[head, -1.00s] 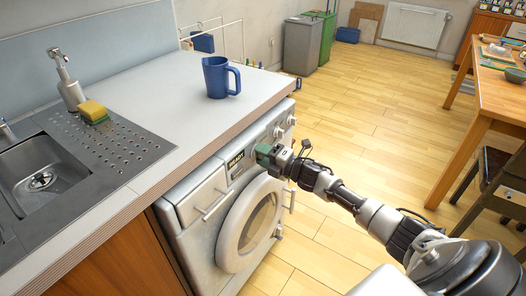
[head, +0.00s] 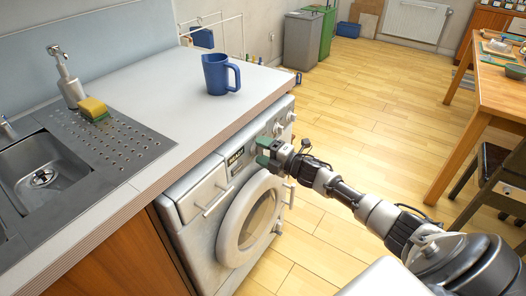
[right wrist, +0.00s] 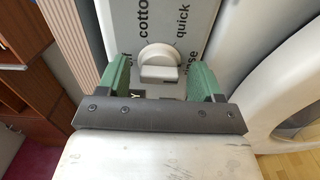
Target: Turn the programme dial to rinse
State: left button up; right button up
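The washing machine (head: 215,185) stands under the worktop, its front facing right. In the right wrist view the round, pale programme dial (right wrist: 158,60) has a raised grip bar. I cannot tell which word the dial points to. My right gripper (head: 264,152) is at the control panel, just right of the dark display (head: 236,157). Its green fingers are apart, one on each side of the dial in the wrist view (right wrist: 159,77), with visible gaps. The dial is hidden in the head view. My left gripper is out of view.
The round door (head: 231,230) is just below my right gripper. Small knobs (head: 278,129) sit farther along the panel. A blue jug (head: 215,76) stands on the worktop (head: 165,100) above. The wooden floor (head: 350,125) beyond is clear.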

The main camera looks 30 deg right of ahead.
jog(key=v, duration=1)
jog(key=shift+s+d, duration=0.15)
jog(key=shift+s, duration=0.2)
jog(key=shift+f, duration=0.1)
